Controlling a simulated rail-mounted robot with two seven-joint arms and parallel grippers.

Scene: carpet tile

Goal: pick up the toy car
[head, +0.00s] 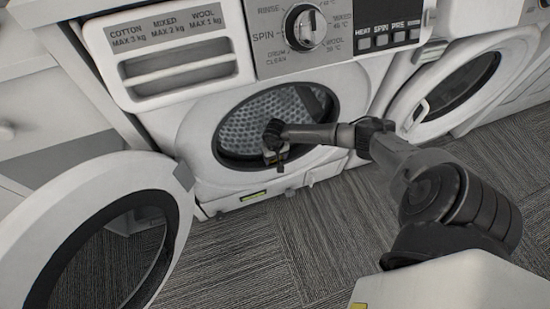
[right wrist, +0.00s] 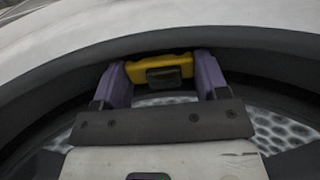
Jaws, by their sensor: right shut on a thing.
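A small yellow toy car (right wrist: 170,66) with a dark window-like patch shows in the right wrist view, between the two purple fingers of my right gripper (right wrist: 161,78). The fingers are shut on its two sides. In the head view my right gripper (head: 276,154) is at the round opening of the washing machine (head: 215,188), in front of the perforated metal drum (head: 245,117). The car cannot be made out in the head view. My left gripper is not in view.
The machine's round door (head: 60,215) stands open at the left. A second washer with its own round door (head: 455,85) stands at the right. The dark rim of the opening (right wrist: 275,48) is close around my right gripper. Grey carpet (head: 290,255) in front is clear.

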